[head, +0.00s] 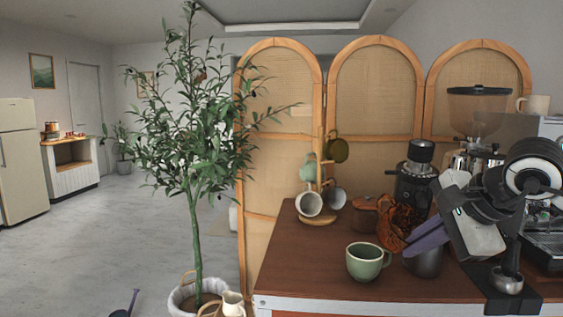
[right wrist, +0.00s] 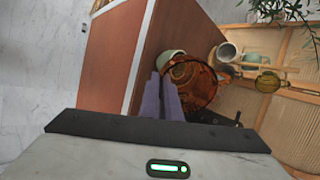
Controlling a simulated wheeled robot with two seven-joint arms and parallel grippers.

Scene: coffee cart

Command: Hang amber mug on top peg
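The amber mug (head: 393,228) is a brown-orange translucent mug, tilted, at the fingertips of my right gripper (head: 412,245) above the right part of the counter. In the right wrist view the amber mug (right wrist: 198,84) lies against the purple fingers (right wrist: 163,95), which are close together; the exact grip point is partly hidden. The mug tree has a round wooden base (head: 318,220). An olive mug (head: 337,151) hangs high on its right, a pale green mug (head: 308,171) on its left, and two grey-white mugs (head: 308,204) lower down.
A green mug (head: 366,261) stands on the wooden counter (head: 310,268) near its front edge. A brown lidded jar (head: 364,216) and a dark grinder (head: 416,177) stand behind. An espresso machine is at right. A potted tree (head: 193,200) stands left of the counter.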

